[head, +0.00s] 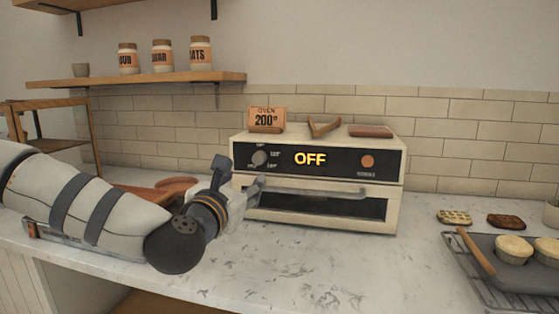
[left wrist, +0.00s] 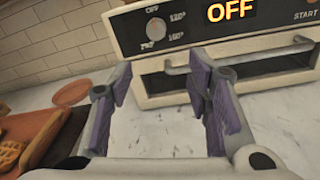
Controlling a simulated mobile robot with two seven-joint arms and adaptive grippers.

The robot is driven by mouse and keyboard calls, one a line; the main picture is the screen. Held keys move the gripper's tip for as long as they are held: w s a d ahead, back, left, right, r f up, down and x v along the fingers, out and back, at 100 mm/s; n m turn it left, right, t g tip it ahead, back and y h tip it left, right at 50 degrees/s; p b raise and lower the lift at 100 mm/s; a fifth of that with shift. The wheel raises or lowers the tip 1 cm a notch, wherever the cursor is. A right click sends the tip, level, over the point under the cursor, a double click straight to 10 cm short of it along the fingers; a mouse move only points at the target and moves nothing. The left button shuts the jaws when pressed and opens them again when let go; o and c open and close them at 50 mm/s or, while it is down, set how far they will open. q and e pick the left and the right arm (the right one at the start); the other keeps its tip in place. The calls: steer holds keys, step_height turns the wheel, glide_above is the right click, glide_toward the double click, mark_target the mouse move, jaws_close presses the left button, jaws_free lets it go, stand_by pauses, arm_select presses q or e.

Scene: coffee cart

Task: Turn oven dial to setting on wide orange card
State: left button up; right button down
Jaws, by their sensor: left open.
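The oven (head: 380,190) is a cream countertop unit with a black panel and a display reading OFF. Its grey dial (head: 260,158) sits at the panel's left among printed settings; it also shows in the left wrist view (left wrist: 155,28), with OFF, 120° and 160° legible around it. The wide orange card (head: 267,120) stands on the oven and reads OVEN 200°. My left gripper (head: 258,188) is in front of the oven's left side, below the dial and apart from it. In the left wrist view its purple-padded fingers (left wrist: 165,95) are open with nothing between them. My right gripper is not in view.
A bent brown object (head: 323,127) and a reddish-brown block (head: 371,131) lie on the oven. The door handle (head: 315,188) juts out near my left gripper. A rack with a muffin tray (head: 510,272) is at right. The counter (head: 330,265) before the oven is clear.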

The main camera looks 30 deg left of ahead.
mark_target(258, 159)
arm_select(q)
steer(key=x, duration=0.6)
steer(key=r+b+x, duration=0.1)
steer(key=x, duration=0.3)
steer(key=shift+a+r, duration=0.1)
steer(key=shift+w+a+r, duration=0.15)
steer(key=shift+w+r, duration=0.1)
steer(key=shift+w, duration=0.3)
jaws_close()
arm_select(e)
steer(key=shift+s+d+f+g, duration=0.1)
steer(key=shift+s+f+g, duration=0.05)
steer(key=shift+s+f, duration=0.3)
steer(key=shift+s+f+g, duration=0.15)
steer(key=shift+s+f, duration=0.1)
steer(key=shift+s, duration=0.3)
